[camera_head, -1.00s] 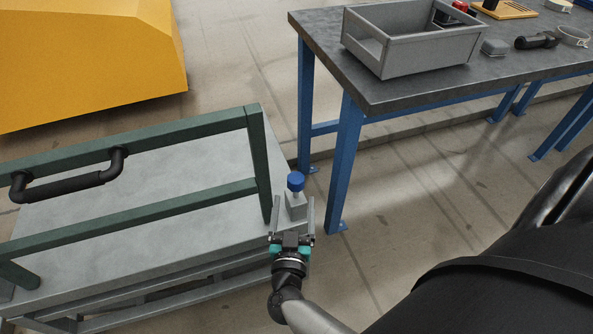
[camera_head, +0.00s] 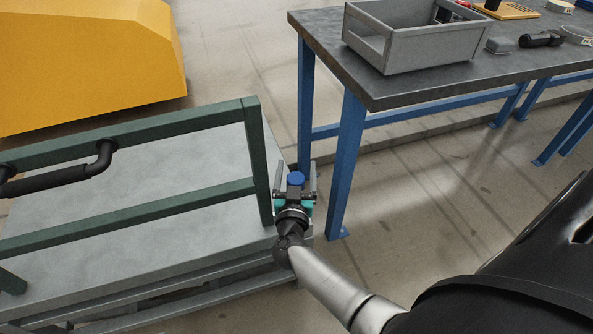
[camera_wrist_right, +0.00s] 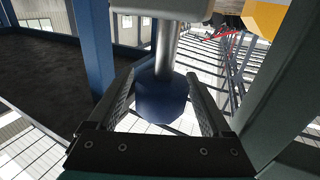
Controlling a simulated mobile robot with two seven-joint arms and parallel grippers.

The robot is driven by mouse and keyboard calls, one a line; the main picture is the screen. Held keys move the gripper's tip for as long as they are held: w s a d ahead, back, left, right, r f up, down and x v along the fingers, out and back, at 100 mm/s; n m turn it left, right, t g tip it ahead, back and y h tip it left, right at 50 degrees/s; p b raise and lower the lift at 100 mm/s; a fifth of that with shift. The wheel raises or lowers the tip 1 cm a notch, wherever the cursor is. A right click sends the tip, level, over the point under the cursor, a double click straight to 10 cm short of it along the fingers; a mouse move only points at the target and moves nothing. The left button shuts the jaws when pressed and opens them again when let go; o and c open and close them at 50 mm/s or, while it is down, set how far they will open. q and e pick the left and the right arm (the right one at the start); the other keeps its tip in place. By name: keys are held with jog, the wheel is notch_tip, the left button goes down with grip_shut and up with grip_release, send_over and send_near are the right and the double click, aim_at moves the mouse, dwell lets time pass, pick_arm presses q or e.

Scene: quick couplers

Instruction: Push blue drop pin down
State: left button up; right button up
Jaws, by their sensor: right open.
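The blue drop pin (camera_head: 295,178) has a round blue knob and stands at the right corner of the grey platform, beside the green frame post. In the right wrist view its blue knob (camera_wrist_right: 162,100) sits between the two fingers, with a metal shaft running to a grey block (camera_wrist_right: 165,8). My right gripper (camera_head: 296,180) is open around the knob, with a gap visible on both sides. The gripper hides the pin's base in the head view. My left gripper is not in view.
The green frame (camera_head: 258,160) stands close to the left of my right gripper. A blue-legged workbench (camera_head: 390,92) with a grey bin (camera_head: 425,55) is at the right. A yellow block (camera_head: 90,60) is at the back left.

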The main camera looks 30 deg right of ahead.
grip_shut()
dwell(0.8)
